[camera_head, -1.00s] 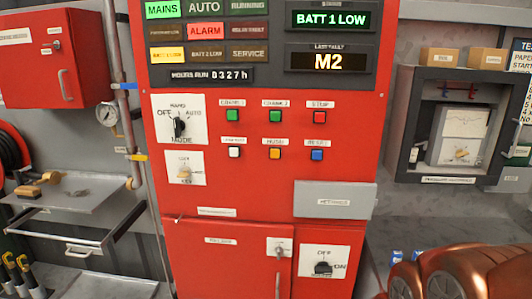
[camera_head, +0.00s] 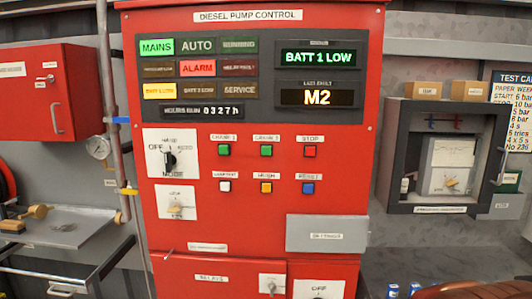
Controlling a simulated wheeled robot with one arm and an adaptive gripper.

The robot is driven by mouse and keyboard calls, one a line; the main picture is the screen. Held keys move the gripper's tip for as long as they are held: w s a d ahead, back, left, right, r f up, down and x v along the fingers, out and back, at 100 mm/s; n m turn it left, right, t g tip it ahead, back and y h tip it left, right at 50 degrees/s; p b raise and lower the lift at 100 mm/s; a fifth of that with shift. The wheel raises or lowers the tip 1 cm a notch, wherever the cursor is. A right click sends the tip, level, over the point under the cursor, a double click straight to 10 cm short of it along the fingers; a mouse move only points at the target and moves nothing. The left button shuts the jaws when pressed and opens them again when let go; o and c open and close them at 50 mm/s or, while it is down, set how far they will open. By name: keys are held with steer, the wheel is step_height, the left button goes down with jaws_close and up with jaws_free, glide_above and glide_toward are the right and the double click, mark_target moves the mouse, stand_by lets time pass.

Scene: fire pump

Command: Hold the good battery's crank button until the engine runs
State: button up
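The red diesel pump control cabinet (camera_head: 340,180) fills the middle of the view. Two green crank buttons sit in its upper row, crank 1 (camera_head: 224,149) on the left and crank 2 (camera_head: 266,150) on the right. The green display (camera_head: 319,57) reads BATT 1 LOW. A yellow BATT 1 LOW lamp (camera_head: 165,91) is lit, while the BATT 2 LOW lamp (camera_head: 212,90) is dark. The running lamp (camera_head: 238,44) is dark. The black mode knob (camera_head: 169,161) sits by OFF, HAND and AUTO; its exact setting is unclear. My gripper is out of view.
A red stop button (camera_head: 310,151) is right of crank 2. White, yellow and blue buttons form the row below. A grey flap (camera_head: 327,234) juts out at lower right. An open grey recorder box (camera_head: 398,150) stands right; a metal tray (camera_head: 62,228) lies left.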

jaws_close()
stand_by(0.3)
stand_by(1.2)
